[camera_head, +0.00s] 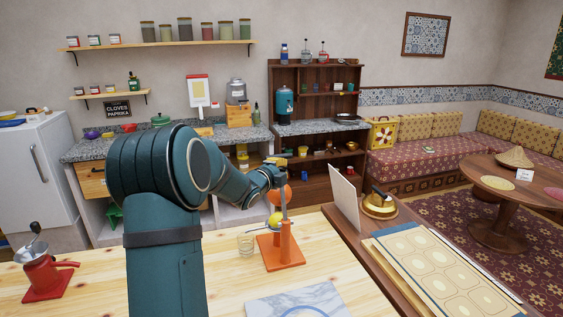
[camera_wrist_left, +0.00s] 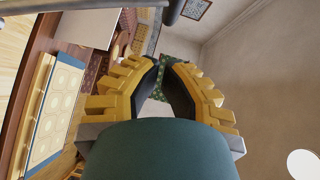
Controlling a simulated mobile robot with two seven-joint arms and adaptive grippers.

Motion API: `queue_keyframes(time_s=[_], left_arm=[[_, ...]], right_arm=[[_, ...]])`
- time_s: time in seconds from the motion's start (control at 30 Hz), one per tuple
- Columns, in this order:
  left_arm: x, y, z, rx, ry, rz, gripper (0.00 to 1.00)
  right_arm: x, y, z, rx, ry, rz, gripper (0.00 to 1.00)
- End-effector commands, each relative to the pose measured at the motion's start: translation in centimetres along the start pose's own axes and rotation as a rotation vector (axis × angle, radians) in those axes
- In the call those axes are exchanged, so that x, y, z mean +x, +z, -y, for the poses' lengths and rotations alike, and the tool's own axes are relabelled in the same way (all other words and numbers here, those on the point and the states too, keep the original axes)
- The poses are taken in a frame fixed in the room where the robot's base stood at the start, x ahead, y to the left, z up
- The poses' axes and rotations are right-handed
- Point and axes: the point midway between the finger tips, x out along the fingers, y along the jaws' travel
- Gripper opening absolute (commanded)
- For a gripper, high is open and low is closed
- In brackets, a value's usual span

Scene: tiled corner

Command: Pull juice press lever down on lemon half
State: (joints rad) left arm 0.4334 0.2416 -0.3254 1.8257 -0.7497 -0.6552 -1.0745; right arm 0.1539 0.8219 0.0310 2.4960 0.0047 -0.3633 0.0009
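The orange juice press (camera_head: 283,247) stands on the light wood counter, with a grey upright and an orange rounded part (camera_head: 281,195) high on it. A yellow lemon half (camera_head: 275,220) sits below that part. My left gripper (camera_head: 276,168) is at the top of the press, beside the lever's upper end; whether it touches is unclear. In the left wrist view its yellow fingers (camera_wrist_left: 163,62) converge to nearly meeting tips, with nothing visible between them. A dark grey bar (camera_wrist_left: 172,12), perhaps the lever, crosses beyond the tips. My right gripper is not in view.
A clear glass (camera_head: 246,243) stands left of the press. A red grinder (camera_head: 46,275) is at the counter's left. A marble board (camera_head: 300,300) lies in front. At right are a brass bell-like object (camera_head: 378,203), an upright white card (camera_head: 344,197) and a patterned board (camera_head: 440,270).

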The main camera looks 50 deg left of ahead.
Motion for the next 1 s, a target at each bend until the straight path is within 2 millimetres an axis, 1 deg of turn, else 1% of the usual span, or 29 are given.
queue_keyframes(time_s=[0.03, 0.17, 0.2, 0.4, 0.6, 1.0], left_arm=[[1.1, -0.1, 0.0, 0.000, 0.002, -0.001, 0.00], [3.4, 0.0, 0.0, -0.002, 0.001, 0.000, 0.00], [3.7, 0.8, 0.1, 0.001, 0.002, 0.004, 0.00], [5.2, 2.3, 0.1, 0.000, 0.000, 0.002, 0.00], [5.8, 2.9, 0.0, -0.001, -0.001, 0.001, 0.00], [5.8, 3.0, 0.0, -0.001, -0.001, 0.001, 0.00]], right_arm=[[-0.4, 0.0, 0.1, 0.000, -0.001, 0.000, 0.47], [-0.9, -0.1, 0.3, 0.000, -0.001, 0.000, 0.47], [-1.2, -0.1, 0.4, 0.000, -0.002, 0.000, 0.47], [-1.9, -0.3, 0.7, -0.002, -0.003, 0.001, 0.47], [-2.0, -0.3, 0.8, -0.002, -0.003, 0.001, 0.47], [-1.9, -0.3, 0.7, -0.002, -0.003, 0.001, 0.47]])
